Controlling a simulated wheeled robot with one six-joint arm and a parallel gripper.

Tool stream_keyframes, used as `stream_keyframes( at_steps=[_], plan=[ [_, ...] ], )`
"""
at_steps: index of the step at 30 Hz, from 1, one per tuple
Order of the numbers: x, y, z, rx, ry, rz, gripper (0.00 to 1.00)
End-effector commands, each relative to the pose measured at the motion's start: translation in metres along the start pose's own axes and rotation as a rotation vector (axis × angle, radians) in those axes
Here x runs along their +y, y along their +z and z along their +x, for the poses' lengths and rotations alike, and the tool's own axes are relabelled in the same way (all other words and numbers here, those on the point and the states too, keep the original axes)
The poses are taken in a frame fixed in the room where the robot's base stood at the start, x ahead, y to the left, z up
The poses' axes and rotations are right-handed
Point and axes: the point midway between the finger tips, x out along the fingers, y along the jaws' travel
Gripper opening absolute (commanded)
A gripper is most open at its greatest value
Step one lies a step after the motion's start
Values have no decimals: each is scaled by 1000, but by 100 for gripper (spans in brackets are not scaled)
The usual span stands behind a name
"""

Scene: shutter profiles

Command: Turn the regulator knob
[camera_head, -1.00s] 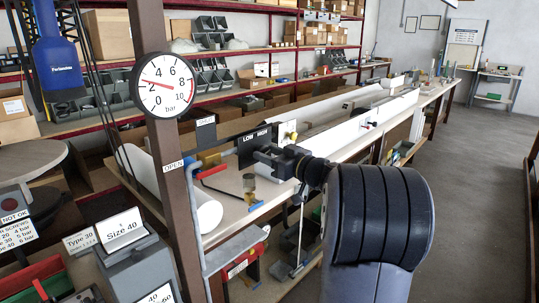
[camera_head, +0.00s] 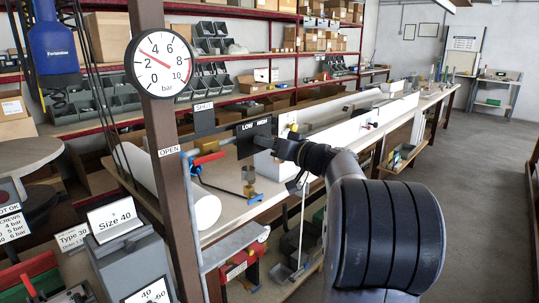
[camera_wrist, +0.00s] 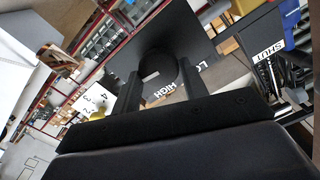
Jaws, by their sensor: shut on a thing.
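The regulator knob (camera_wrist: 158,68) is a black round knob on the black LOW/HIGH plate (camera_wrist: 178,22). My gripper (camera_wrist: 161,88) has one finger on each side of the knob and is shut on it. In the head view, my gripper (camera_head: 270,143) is up against the LOW/HIGH plate (camera_head: 246,142), and the knob is hidden behind it. The round pressure gauge (camera_head: 160,82) on the brown post has its red needle pointing up-left, between 2 and 4 bar.
A red-handled valve lever (camera_head: 211,158) is left of my gripper, near the OPEN sign (camera_head: 168,151) and SHUT sign (camera_head: 204,106). A white roll (camera_head: 205,208) lies on the bench. A Size 40 box (camera_head: 130,250) stands front left. The floor at right is clear.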

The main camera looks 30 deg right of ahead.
Motion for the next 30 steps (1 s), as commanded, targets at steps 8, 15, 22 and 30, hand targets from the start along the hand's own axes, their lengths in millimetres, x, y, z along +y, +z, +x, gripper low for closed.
stream_keyframes(
  at_steps=[8,15,22,30],
  plan=[
    [2,2,0,1,-1,208,19],
    [2,1,0,0,0,327,19],
    [2,0,0,0,0,379,19],
    [2,0,0,0,0,387,19]
  ],
)
